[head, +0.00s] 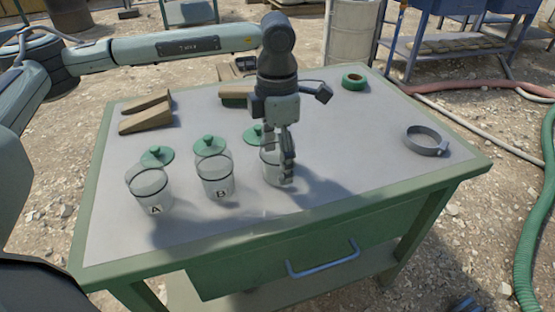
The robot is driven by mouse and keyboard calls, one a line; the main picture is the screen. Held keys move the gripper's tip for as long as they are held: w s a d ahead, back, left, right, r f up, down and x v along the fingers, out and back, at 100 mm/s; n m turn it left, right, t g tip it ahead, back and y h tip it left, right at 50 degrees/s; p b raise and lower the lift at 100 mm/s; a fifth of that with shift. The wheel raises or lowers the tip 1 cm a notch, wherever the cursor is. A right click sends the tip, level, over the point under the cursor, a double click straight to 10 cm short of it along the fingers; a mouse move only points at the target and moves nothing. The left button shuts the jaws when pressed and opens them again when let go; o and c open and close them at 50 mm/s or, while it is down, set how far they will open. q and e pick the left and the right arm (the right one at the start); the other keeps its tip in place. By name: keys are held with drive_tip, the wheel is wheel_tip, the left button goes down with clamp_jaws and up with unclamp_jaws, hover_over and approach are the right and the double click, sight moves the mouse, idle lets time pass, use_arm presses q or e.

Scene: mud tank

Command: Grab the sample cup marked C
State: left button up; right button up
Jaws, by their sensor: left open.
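Three clear sample cups stand upright in a row on the table (345,190). The left cup (152,192) is marked A and the middle cup (218,178) is marked B. The third cup (270,173), on the right of the row, is partly hidden behind my left gripper, and its letter does not show. My left gripper (287,178) points down, open, with its fingers in front of the third cup. I cannot tell whether it touches the cup. My right gripper is not in view.
Green lids (210,146) lie behind the cups. Wooden wedges (146,114) lie at the back left, a green tape roll (354,82) at the back right, and a metal ring clamp (428,140) at the right. The table's front right is clear.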

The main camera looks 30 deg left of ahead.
use_arm(q)
drive_tip(key=shift+f, duration=0.55)
drive_tip(key=c, duration=1.1)
drive_tip(key=shift+c, duration=0.2)
